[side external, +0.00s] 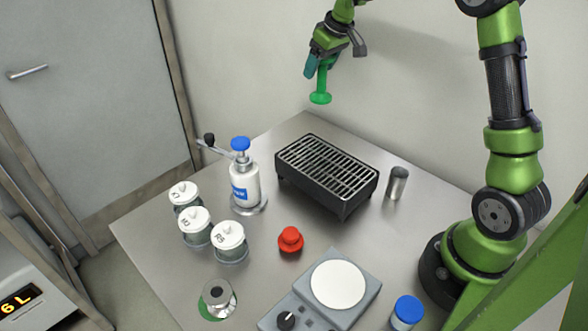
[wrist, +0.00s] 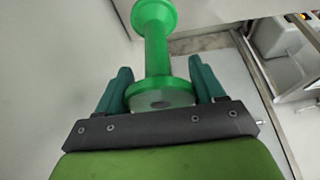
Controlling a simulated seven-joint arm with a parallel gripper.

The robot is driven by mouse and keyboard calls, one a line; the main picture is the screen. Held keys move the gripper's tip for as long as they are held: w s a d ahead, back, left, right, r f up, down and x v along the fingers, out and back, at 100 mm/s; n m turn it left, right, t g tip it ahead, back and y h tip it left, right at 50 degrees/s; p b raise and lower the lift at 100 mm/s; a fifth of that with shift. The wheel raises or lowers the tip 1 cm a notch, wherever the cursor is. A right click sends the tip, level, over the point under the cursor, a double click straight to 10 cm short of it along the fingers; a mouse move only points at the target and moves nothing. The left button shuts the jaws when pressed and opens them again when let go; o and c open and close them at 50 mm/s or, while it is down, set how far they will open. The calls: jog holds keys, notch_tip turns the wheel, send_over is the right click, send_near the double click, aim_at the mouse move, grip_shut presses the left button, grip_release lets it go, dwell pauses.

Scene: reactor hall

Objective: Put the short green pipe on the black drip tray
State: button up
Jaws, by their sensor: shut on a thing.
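The short green pipe (side external: 322,80) has a flange at each end. My gripper (side external: 316,67) is shut on it and holds it in the air, above the far side of the table. The wrist view also shows the pipe (wrist: 155,50) between my two teal fingers (wrist: 158,88), with its near flange close to the gripper body. The black drip tray (side external: 326,172) is a box with a slatted metal grate on top. It stands on the table below the pipe, clear of it, and its grate is empty.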

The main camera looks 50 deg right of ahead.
jog(key=s+a+r+n, duration=0.1)
jog(key=s+a+r, duration=0.85)
jog(key=s, duration=0.25)
jog(key=s+a+f+n, duration=0.1)
jog(key=s+a+f, duration=0.3)
jog(key=s, duration=0.5)
jog(key=s+a+f, duration=0.2)
jog(key=s+f, duration=0.3)
jog(key=s, duration=0.4)
jog(key=w+f, duration=0.2)
jog(key=w, duration=0.6)
jog(key=w+f, duration=0.3)
jog(key=w, duration=0.5)
jog(key=shift+d+f+y, duration=0.2)
jog(key=shift+d+y, duration=0.15)
jog(key=shift+y, duration=0.05)
